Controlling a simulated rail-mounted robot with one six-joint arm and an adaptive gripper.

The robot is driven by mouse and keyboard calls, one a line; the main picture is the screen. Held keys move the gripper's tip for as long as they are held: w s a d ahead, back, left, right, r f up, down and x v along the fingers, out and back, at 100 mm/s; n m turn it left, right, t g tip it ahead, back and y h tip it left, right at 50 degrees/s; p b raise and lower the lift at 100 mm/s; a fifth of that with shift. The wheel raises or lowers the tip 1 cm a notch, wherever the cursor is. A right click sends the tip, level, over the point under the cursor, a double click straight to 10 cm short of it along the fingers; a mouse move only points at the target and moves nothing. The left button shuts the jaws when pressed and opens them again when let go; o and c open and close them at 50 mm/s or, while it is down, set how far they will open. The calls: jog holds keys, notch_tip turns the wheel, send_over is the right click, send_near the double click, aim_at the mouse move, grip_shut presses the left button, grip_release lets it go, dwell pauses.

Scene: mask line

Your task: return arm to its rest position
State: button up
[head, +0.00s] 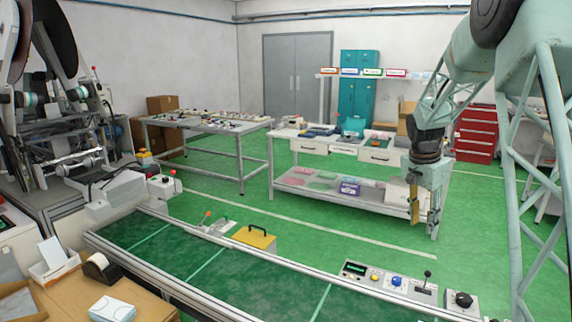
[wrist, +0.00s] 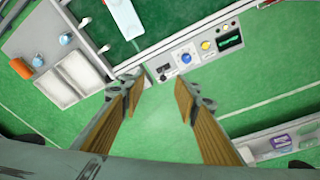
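My arm comes down from the upper right in the head view. My gripper (head: 424,213) points downward, in front of the grey workbench's right end in the picture. In the wrist view, my gripper (wrist: 158,95) shows two brown-padded fingers spread apart with a clear gap. Nothing is held between them; green floor shows through the gap. A control panel (head: 388,281) with a yellow button, a blue button and a lever lies below it in the head view. The panel also shows in the wrist view (wrist: 205,50), beyond the fingertips and apart from them.
A green conveyor belt (head: 165,253) runs across the front. A yellow box (head: 254,238) with a black handle sits by its far rail. A workbench (head: 283,144) with trays and a table (head: 190,126) with small parts stand behind. Green floor between belt and benches is open.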

jog(key=s+a+r+n+t, duration=0.1)
jog(key=s+a+r+n, duration=0.1)
jog(key=s+a+r, duration=0.5)
jog(key=s+a+r+n, duration=0.25)
jog(key=s+r, duration=0.35)
jog(key=s, duration=0.3)
jog(key=s+a+r+n+t, duration=0.1)
jog(key=s+a+r+n, duration=0.1)
jog(key=s+a+r, duration=0.55)
jog(key=s+a+f+n+y, duration=0.1)
jog(key=s+a+n, duration=0.2)
jog(key=s, duration=1.3)
jog(key=s+a+f+n+t+y, duration=0.1)
jog(key=s+a+n, duration=0.2)
jog(key=s, duration=1.3)
jog(key=shift+a+f, duration=0.2)
jog(key=shift+a, duration=0.5)
jog(key=shift+w, duration=0.1)
